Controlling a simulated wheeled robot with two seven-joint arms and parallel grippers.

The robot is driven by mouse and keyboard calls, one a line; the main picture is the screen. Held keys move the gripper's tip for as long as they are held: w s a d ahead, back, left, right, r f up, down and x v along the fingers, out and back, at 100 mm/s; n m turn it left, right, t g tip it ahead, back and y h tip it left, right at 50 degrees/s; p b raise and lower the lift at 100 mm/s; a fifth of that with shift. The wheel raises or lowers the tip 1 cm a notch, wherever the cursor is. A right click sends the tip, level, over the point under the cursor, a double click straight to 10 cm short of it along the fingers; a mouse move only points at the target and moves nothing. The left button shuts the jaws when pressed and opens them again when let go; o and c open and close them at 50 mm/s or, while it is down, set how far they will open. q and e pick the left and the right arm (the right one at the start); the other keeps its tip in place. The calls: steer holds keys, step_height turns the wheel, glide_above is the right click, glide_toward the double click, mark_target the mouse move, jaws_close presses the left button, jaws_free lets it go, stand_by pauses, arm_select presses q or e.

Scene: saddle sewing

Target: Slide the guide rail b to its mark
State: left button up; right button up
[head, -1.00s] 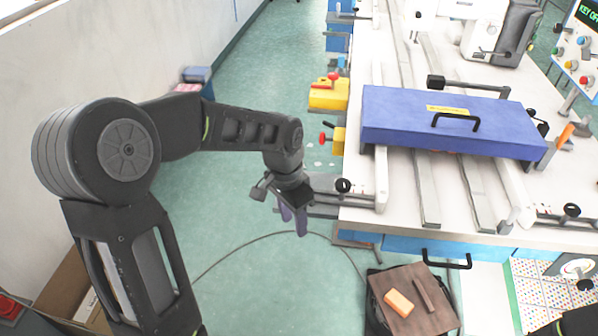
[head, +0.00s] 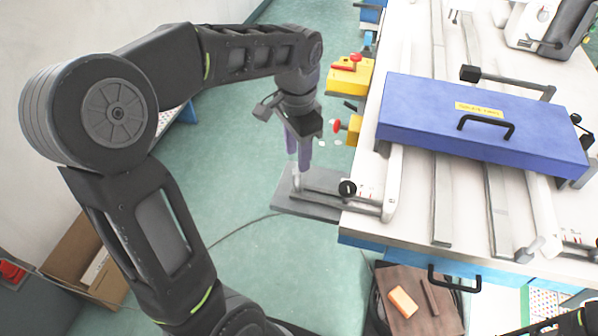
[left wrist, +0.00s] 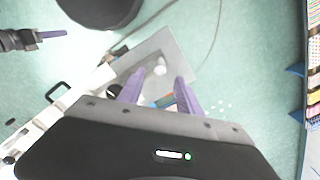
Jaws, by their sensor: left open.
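Two white rails with black knobs and scale marks run along the table: the left rail (head: 394,180) and the right rail (head: 541,200). I cannot tell which is guide rail b. The left rail's front bracket reaches past the table edge over a grey plate (head: 310,205), where a small white upright post (head: 296,181) stands. My left gripper (head: 298,160) is open and empty, pointing down above this post. In the left wrist view its purple fingers (left wrist: 158,88) are apart, with the post's white top (left wrist: 159,70) between and beyond them. My right gripper (left wrist: 45,35) shows at that view's upper left; its jaw state is unclear.
A blue cover (head: 480,120) with a black handle spans the rails. Yellow blocks with red knobs (head: 350,75) stand at the table's left edge. A brown board (head: 415,305) with an orange block (head: 402,302) lies below the front.

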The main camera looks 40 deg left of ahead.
mark_target(298, 175)
arm_select(q)
step_height(298, 175, down, 8)
steer(key=shift+r+p, duration=0.15)
steer(key=shift+p, duration=0.15)
jaws_close()
stand_by(0.5)
